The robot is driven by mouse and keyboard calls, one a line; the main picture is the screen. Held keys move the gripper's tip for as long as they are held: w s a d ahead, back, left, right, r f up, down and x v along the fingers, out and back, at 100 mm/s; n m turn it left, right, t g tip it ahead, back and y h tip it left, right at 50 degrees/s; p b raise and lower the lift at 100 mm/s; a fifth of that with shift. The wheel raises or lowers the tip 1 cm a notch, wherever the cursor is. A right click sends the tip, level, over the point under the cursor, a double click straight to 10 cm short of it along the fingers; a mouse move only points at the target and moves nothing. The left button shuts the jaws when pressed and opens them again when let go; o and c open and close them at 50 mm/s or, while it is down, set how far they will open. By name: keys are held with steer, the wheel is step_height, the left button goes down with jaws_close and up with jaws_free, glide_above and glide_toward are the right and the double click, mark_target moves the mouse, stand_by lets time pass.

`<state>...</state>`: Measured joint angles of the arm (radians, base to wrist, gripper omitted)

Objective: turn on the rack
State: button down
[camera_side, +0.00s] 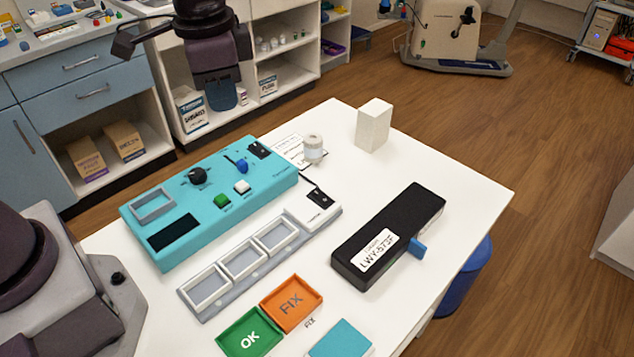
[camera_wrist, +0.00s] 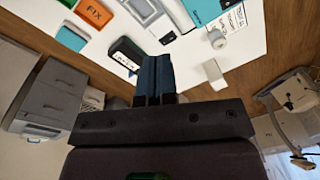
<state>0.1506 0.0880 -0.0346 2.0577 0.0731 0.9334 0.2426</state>
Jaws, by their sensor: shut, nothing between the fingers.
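The grey rack (camera_side: 262,268) lies on the white table, with several square frames in a row. At its far right end is a white panel with a small black switch (camera_side: 320,196); I cannot tell the switch's position. Part of the rack also shows at the top of the wrist view (camera_wrist: 143,10). My gripper (camera_side: 221,97) hangs beyond the table's far edge, above and apart from the rack. Its blue fingers (camera_wrist: 155,72) are together in the wrist view, with nothing between them.
A teal control box (camera_side: 225,215) stands behind the rack. A black box (camera_side: 385,240) with a blue lever lies to its right. A white block (camera_side: 373,127) and a white spool (camera_side: 313,149) stand farther back. Green OK (camera_side: 249,333) and orange FIX (camera_side: 291,303) trays lie in front.

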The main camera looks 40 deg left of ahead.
mark_target(316, 192)
steer(key=w+d+f+m, duration=0.3)
steer(key=w+f+m, duration=0.1)
steer(key=w+m, duration=0.2)
steer(key=w+d+f+m+y, duration=0.1)
steer(key=w+d+f+m, duration=0.2)
steer(key=w+f+m, duration=0.2)
steer(key=w+m, duration=0.1)
steer(key=w, duration=0.1)
steer(key=shift+w+f+m+g, duration=0.3)
steer(key=shift+w+g, duration=0.1)
steer(key=f, duration=0.4)
steer(key=a+f, duration=0.1)
steer(key=f, duration=0.4)
steer(key=a+f, duration=0.1)
steer(key=f, duration=0.4)
